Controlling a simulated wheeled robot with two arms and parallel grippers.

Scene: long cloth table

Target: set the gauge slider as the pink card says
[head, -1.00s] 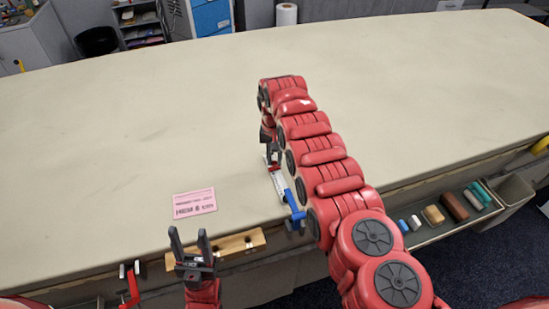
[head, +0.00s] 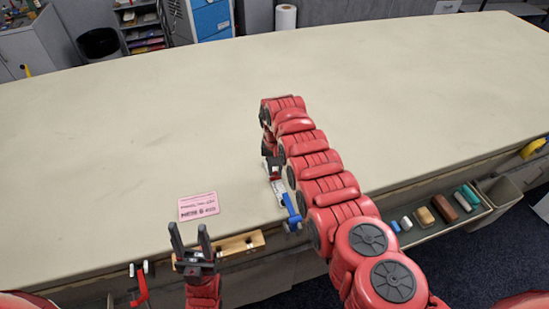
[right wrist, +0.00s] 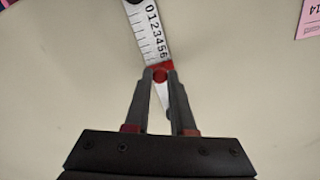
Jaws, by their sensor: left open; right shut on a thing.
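The gauge is a white numbered scale (right wrist: 148,30) lying on the table; digits 0 to 6 show in the right wrist view. Its red slider (right wrist: 161,68) sits just past the 6, and the fingers hide the marks there. My right gripper (right wrist: 160,76) is shut on the slider. In the head view the gauge (head: 279,187) lies near the table's front edge, partly hidden by my right gripper. The pink card (head: 198,206) lies left of it, its print too small to read; a corner of a pink card (right wrist: 311,18) shows in the wrist view. My left gripper (head: 190,232) is open and empty.
A blue clamp-like part (head: 292,214) is at the gauge's near end. A wooden strip (head: 240,243) and a red-handled tool (head: 139,284) are at the front edge. A tray (head: 425,233) with several coloured blocks is at right. The table behind is clear.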

